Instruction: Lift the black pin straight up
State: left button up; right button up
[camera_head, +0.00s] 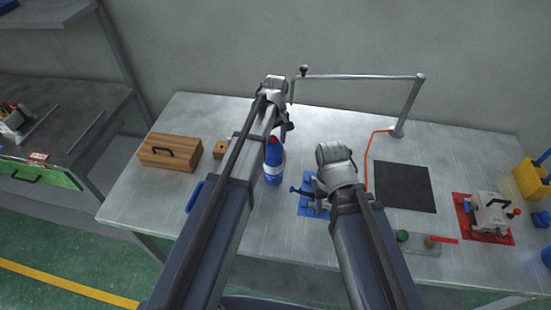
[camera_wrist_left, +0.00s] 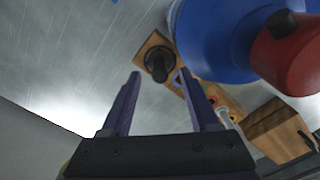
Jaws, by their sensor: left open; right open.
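The black pin (camera_wrist_left: 157,64) stands in a wooden block (camera_wrist_left: 150,42) in the left wrist view. My left gripper (camera_wrist_left: 159,76) is open, with its two purple fingers spread towards the pin and nothing held between them. The gap to the pin is hard to judge. In the head view the wooden block (camera_head: 219,150) is partly behind my left arm, and the pin cannot be made out. My left gripper (camera_head: 284,130) is small and partly hidden there. My right gripper (camera_head: 298,190) is open above a blue mat (camera_head: 307,209).
A blue bottle (camera_head: 273,172) with a red cap stands close beside the left arm and looms in the left wrist view (camera_wrist_left: 225,35). A wooden box (camera_head: 168,152) is at the left. A black mat (camera_head: 405,187), a metal frame and a machine on a red mat are at the right.

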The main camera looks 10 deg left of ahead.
pick_arm(q)
notch_tip(320, 180, down, 2)
jog(key=shift+f+b, duration=0.2)
jog(key=shift+b, duration=0.5)
jog(key=shift+r, duration=0.1)
grip_shut()
